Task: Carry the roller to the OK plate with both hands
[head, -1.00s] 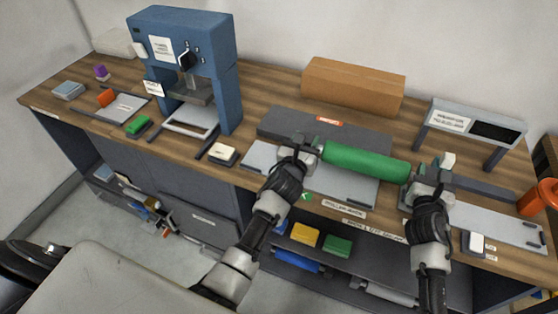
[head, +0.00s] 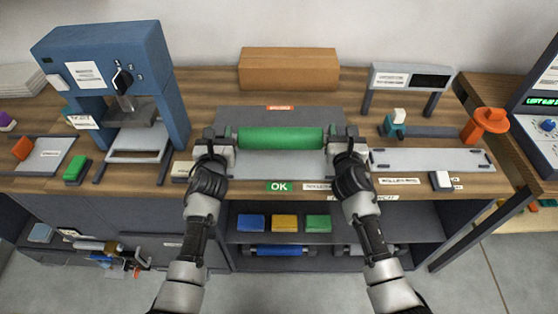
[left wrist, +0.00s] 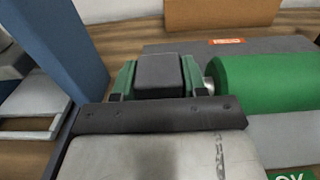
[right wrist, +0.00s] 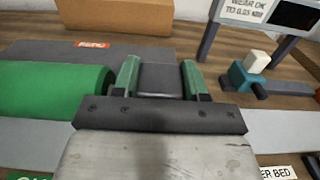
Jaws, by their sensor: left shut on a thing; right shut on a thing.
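The green roller (head: 281,138) is level between my two grippers, in front of the cardboard box. My left gripper (head: 214,140) is shut on its left end; the left wrist view shows the jaws (left wrist: 158,78) around a dark end block beside the roller (left wrist: 258,95). My right gripper (head: 346,141) is shut on its right end, with the jaws (right wrist: 160,80) around a like block in the right wrist view. The grey plate with the green OK label (head: 279,187) lies under and in front of the roller. The gap between roller and plate is hard to judge.
A dark plate with a red label (head: 280,108) lies behind the roller. A cardboard box (head: 288,69) stands behind it. A blue press (head: 112,85) stands left, a grey gauge stand (head: 411,78) right. A pale flat bed (head: 430,160) lies right of my right gripper.

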